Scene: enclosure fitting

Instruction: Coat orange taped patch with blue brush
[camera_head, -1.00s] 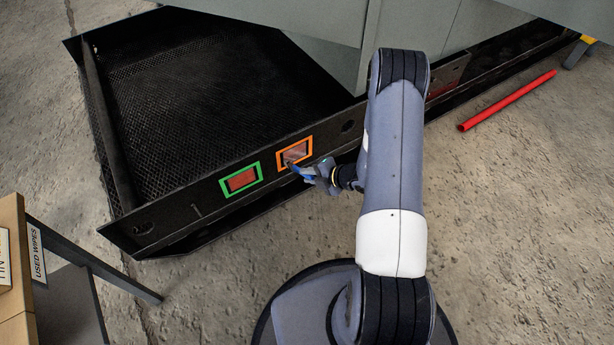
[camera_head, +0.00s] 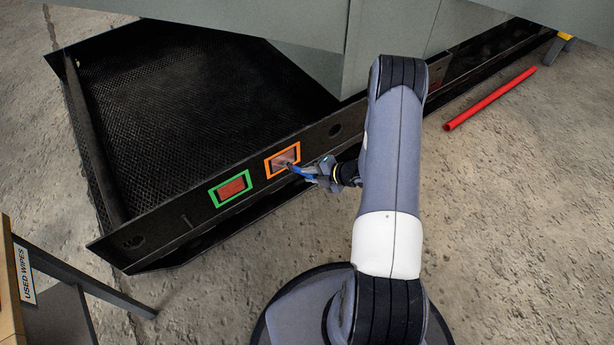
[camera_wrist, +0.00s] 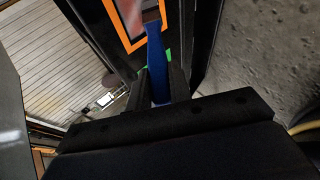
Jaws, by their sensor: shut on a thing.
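The orange taped patch (camera_head: 283,160) is on the side of the black steel beam, a tape frame around a greyish-red surface. It also shows at the top of the wrist view (camera_wrist: 112,12). My gripper (camera_head: 318,172) is shut on the blue brush (camera_wrist: 156,58), just right of and below the patch. The brush points toward the patch and its tip overlaps the patch in both views. I cannot tell for sure whether the bristles touch it. A green taped patch (camera_head: 231,188) with a red-brown inside is to the left on the same beam.
The black beam (camera_head: 180,222) edges a mesh-floored tray (camera_head: 200,100). A grey cabinet (camera_head: 400,35) stands behind. A red bar (camera_head: 488,98) lies on the concrete at right. Open floor lies right of my arm.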

